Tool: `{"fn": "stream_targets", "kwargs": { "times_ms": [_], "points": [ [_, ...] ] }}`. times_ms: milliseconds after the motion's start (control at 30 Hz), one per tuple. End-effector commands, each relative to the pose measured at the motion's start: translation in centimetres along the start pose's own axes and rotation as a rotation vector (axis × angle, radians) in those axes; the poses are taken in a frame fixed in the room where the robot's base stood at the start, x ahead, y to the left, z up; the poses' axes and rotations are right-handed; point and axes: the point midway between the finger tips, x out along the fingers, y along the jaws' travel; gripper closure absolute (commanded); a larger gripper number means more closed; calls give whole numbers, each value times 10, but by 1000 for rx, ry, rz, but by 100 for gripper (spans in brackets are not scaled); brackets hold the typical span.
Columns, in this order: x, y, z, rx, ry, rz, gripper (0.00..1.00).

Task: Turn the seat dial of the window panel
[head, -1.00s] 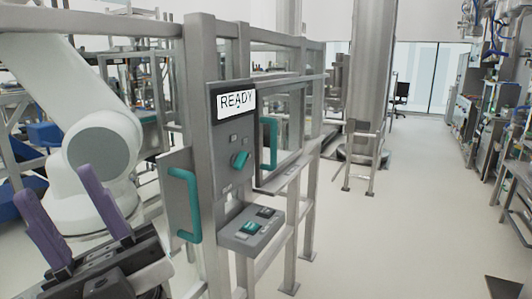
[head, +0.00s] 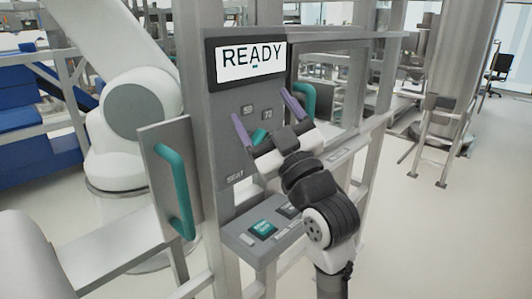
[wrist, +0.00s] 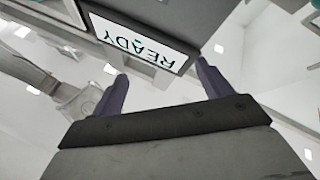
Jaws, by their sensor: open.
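The window panel (head: 222,135) is a grey upright plate with a lit display (head: 250,52) reading READY. The teal seat dial (head: 258,136) sits below the display and is partly hidden behind my gripper. My gripper (head: 261,102) is open, its two purple fingers spread to either side of the dial in the head view. Whether they touch it cannot be told. In the wrist view my gripper (wrist: 162,75) is open and empty, with the display (wrist: 140,42) upside down beyond it. The dial cannot be made out there.
A teal handle (head: 174,190) is on a plate left of the panel, and another teal handle (head: 307,100) is at the window on the right. A control box (head: 262,232) with a teal button juts out below. Clear floor (head: 445,235) lies to the right.

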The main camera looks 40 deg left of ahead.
Motion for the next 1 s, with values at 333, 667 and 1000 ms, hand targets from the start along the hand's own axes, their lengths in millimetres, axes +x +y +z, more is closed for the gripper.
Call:
{"fn": "stream_targets", "kwargs": {
  "times_ms": [333,667,1000],
  "points": [
    [-90,46,69,-122,-313,-408,22],
    [-96,41,75,-153,-330,-508,22],
    [-37,8,99,-151,-330,-508,22]
  ]
}}
